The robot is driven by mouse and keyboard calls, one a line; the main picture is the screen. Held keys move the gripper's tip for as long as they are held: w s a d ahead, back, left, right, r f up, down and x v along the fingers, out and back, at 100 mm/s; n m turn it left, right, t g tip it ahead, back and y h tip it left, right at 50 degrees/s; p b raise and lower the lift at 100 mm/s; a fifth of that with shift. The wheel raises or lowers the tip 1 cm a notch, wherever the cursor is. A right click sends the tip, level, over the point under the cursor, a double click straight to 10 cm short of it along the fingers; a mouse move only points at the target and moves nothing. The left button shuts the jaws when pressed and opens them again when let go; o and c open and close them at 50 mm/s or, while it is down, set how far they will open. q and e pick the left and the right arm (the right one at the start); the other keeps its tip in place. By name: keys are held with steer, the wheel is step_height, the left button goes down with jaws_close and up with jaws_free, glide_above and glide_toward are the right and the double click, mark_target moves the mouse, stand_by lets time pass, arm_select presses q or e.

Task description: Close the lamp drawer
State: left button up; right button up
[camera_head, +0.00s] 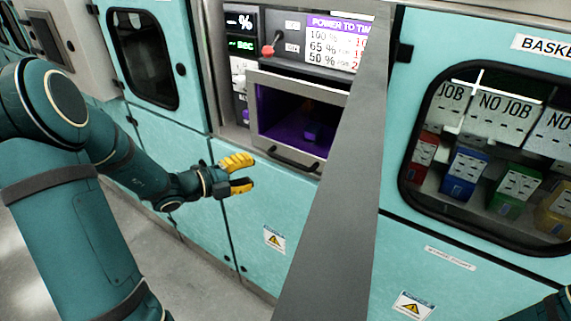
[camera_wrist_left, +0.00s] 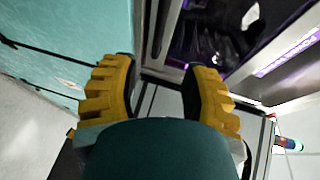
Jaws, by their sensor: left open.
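The lamp drawer (camera_head: 255,110) has a grey metal frame and a purple-lit interior, with a dark handle (camera_head: 290,160) along its lower edge. It appears to stand out from the cabinet face; how far is hard to tell. My left gripper (camera_head: 243,173) has yellow ribbed fingers and is open and empty, to the left of the drawer's lower left corner and apart from it in the head view. My right gripper is out of view.
A grey upright post (camera_head: 340,170) crosses in front of the drawer's right side. A red-knobbed lever (camera_head: 268,49) and a power chart (camera_head: 335,45) sit above the drawer. At right, a window (camera_head: 405,165) shows several coloured modules. Floor is clear at lower left.

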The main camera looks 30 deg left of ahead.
mark_target(286, 163)
arm_select(q)
steer(key=x, duration=1.2)
steer(key=shift+d+b, duration=0.1)
steer(key=shift+b, duration=0.3)
jaws_close()
